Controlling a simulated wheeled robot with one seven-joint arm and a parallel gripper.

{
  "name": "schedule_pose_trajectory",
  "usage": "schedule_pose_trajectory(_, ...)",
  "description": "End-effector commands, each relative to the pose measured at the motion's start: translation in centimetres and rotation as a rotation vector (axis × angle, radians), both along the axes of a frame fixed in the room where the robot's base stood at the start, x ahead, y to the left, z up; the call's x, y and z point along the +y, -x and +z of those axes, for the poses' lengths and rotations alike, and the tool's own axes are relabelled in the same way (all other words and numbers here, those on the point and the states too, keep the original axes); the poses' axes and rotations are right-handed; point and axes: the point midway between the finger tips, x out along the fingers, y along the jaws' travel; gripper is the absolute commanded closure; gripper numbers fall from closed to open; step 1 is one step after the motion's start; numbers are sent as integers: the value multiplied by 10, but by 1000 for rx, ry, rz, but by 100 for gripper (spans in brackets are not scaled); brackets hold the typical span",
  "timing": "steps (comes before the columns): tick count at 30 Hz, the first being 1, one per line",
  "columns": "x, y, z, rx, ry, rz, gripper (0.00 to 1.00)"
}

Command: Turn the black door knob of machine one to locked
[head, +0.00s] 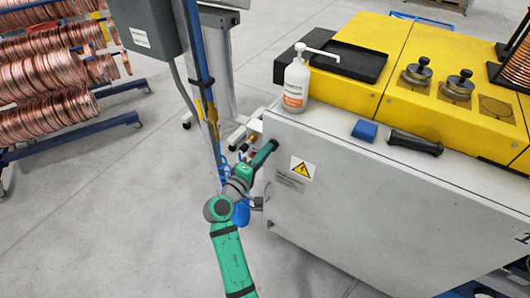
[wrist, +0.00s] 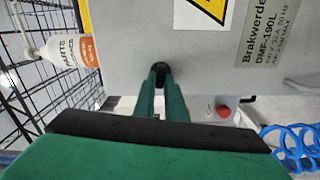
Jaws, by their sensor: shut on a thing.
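The black door knob (wrist: 160,67) shows in the wrist view as a small dark piece at the tips of my green fingers, against the grey door panel (wrist: 130,35) of the machine. My gripper (wrist: 162,78) is shut on it, and the fingers hide most of its shape. I cannot tell which way the knob points, and no locked mark is visible. In the head view my gripper (head: 272,146) reaches the left end of the grey machine cabinet (head: 370,220); the knob itself is not clear there.
A warning sticker (head: 302,168) is on the cabinet. A white pump bottle (head: 296,82), a blue block (head: 365,130) and a black handle-like piece (head: 415,142) sit on top. A red button (wrist: 223,111) and blue coiled hose (wrist: 293,147) are near my gripper. A blue post (head: 198,60) stands left.

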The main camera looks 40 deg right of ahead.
Motion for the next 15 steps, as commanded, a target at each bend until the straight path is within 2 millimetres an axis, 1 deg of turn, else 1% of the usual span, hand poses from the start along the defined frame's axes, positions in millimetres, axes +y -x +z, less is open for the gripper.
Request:
schedule_pose_trajectory(6, 1, 0, -1, 98, 40, 0, 100)
schedule_pose_trajectory(15, 1, 0, -1, 151, 61, -1, 100)
